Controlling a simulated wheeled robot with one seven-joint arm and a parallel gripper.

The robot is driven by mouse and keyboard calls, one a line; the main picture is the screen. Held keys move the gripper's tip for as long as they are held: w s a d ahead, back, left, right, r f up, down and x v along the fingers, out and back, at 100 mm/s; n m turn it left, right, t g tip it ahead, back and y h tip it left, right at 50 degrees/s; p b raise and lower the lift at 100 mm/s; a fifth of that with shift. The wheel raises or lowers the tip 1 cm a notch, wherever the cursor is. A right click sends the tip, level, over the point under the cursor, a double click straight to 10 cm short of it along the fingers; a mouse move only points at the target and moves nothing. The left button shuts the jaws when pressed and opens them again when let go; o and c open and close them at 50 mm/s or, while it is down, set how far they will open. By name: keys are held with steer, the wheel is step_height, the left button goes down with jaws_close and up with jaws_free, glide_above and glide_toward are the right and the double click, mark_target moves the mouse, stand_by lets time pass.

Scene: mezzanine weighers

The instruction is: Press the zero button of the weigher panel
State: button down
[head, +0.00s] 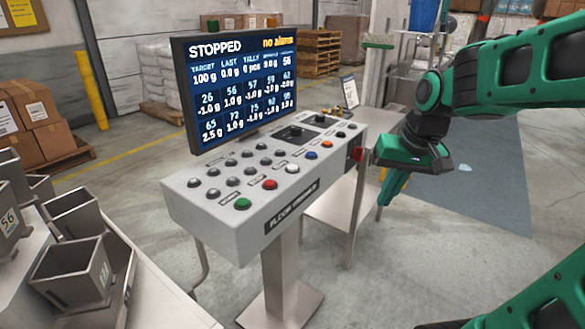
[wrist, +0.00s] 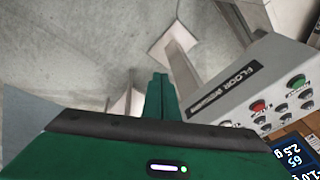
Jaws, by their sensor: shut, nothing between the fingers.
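The weigher panel (head: 215,193) is a grey console on a post. Its front row has green (head: 242,203), red (head: 270,184), white (head: 292,168), blue (head: 312,155) and orange (head: 326,144) buttons, with several dark buttons behind. The labels are too small to read, so I cannot tell which is the zero button. My gripper (head: 383,202) is shut and empty, pointing down right of the panel, apart from it. In the wrist view the shut fingers (wrist: 157,82) point away from the panel (wrist: 285,50), which lies at the right with its green (wrist: 296,81) and red (wrist: 258,105) buttons.
A screen (head: 240,80) reading "STOPPED" and "no alarm" stands behind the buttons. A red knob (head: 357,154) sticks out at the panel's right end. Grey weigh buckets (head: 72,272) stand at the left. A small table (head: 335,208) stands behind the panel. Open floor lies at the right.

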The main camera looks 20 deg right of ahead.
steer(key=w+a+r+n+t+y, duration=0.1)
steer(key=w+a+r, duration=0.15)
steer(key=w, duration=0.45)
steer(key=w+a+r+n+t+y, duration=0.1)
steer(key=w+a+r+t, duration=0.1)
steer(key=w+a, duration=0.35)
step_height(320, 180, up, 6)
steer(key=n+y, duration=0.2)
steer(key=y, duration=0.2)
glide_above(297, 168)
steer(key=shift+w+a+f+t, duration=0.15)
steer(key=shift+w+t, duration=0.1)
steer(key=shift+t, duration=0.15)
steer(key=shift+f, duration=0.1)
steer(key=shift+f, duration=4.3)
steer(key=shift+s+f, duration=0.1)
steer(key=shift+f, duration=0.05)
steer(key=shift+f, duration=0.25)
